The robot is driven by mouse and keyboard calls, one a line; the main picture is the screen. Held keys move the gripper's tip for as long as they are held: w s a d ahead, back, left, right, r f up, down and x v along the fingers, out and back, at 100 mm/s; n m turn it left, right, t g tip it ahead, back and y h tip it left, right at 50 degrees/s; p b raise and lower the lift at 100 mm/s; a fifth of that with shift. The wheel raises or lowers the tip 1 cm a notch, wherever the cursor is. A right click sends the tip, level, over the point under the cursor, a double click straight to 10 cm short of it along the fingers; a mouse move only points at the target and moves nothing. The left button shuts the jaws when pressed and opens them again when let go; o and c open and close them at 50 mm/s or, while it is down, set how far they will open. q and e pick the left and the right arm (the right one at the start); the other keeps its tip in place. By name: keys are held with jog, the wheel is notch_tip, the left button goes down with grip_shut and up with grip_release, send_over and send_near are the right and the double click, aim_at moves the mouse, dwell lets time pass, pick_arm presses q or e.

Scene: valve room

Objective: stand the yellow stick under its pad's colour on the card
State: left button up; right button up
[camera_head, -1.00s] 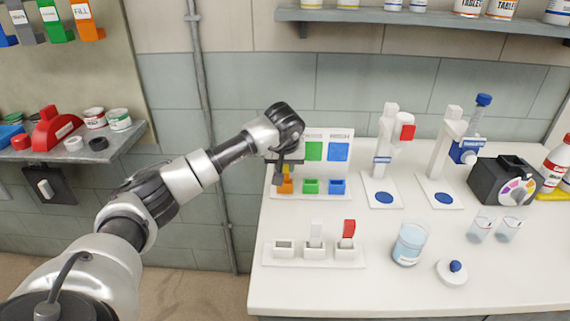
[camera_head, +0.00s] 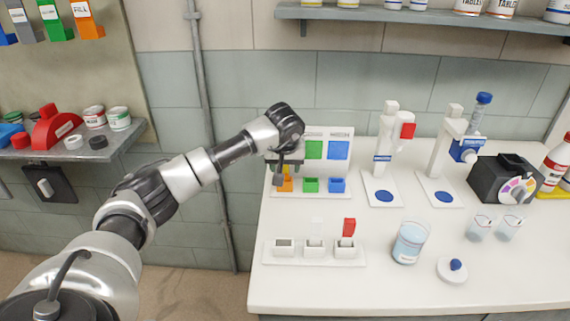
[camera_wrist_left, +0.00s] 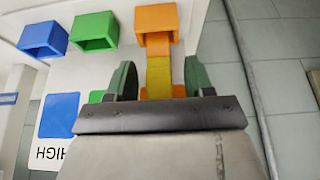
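The yellow stick (camera_wrist_left: 159,78) stands in the orange holder (camera_wrist_left: 157,18) in the left wrist view. My left gripper (camera_wrist_left: 159,80) has its two green fingers either side of the stick, with a gap on each side, so it is open around it. In the head view my left gripper (camera_head: 280,178) is over the orange holder (camera_head: 285,186) and hides most of the stick. The white card (camera_head: 326,133) behind shows a green square (camera_head: 314,150) and a blue square (camera_head: 338,150); its left part is hidden by the gripper. My right gripper is out of view.
Green (camera_head: 311,185) and blue (camera_head: 337,186) holders stand beside the orange one. A white rack (camera_head: 315,259) in front has a red-topped stick (camera_head: 349,227). A beaker (camera_head: 409,243), a lid (camera_head: 453,270) and two white stands are to the right.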

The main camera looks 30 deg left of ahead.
pick_arm(q)
jog(key=b+v, duration=0.1)
jog(key=v, duration=0.9)
jog(key=shift+r, duration=0.4)
jog(key=shift+s, duration=0.15)
